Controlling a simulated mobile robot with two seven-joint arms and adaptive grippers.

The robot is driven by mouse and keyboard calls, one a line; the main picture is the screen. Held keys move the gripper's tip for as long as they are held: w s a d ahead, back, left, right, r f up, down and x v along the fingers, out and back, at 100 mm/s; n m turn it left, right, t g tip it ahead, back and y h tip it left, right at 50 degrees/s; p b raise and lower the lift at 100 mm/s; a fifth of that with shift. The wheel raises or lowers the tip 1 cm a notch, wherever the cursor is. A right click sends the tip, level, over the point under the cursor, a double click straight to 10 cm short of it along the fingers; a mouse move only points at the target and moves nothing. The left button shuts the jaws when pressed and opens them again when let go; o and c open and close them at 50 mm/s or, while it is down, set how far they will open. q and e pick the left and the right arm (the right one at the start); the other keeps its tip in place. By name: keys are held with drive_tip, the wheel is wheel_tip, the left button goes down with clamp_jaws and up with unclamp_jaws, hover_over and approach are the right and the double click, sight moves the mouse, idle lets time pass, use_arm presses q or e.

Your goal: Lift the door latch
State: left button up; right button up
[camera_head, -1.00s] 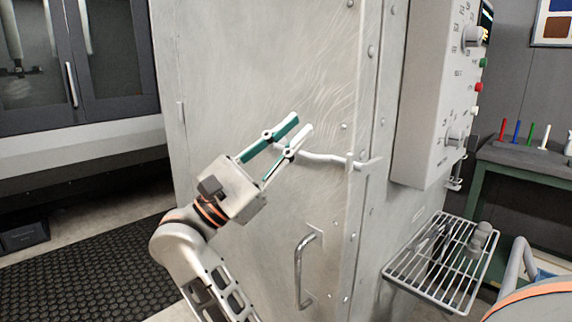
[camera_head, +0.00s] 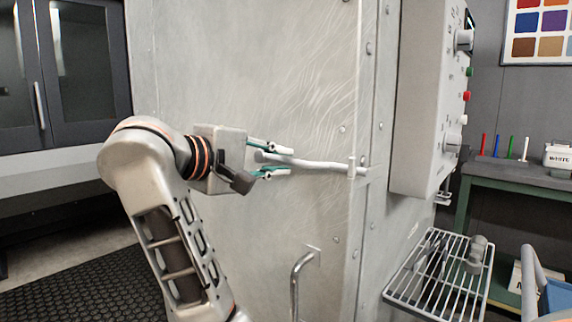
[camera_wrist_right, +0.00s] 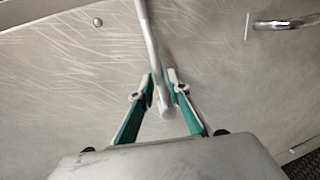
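The door latch (camera_head: 310,164) is a pale bent rod on the scratched grey booth door (camera_head: 230,60). It runs almost level from its bracket at the door's right edge to a free end on the left. My right gripper (camera_head: 271,160) is level and points right, its green-sided fingers open above and below the latch's free end. In the right wrist view the latch (camera_wrist_right: 149,40) reaches down between the two open fingertips (camera_wrist_right: 162,80). The rod lies closer to the left finger there; I cannot tell whether they touch. My left gripper is not in view.
A bar door handle (camera_head: 297,280) is below the latch. A grey control box (camera_head: 425,100) and a wire shelf (camera_head: 410,285) are on the booth to the right. A green-legged bench (camera_head: 520,172) stands behind. Dark cabinets (camera_head: 60,70) are at the left.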

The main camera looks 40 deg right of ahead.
sight(286, 160)
drive_tip(key=shift+x, duration=1.55)
drive_tip(key=shift+c, duration=0.3)
clamp_jaws()
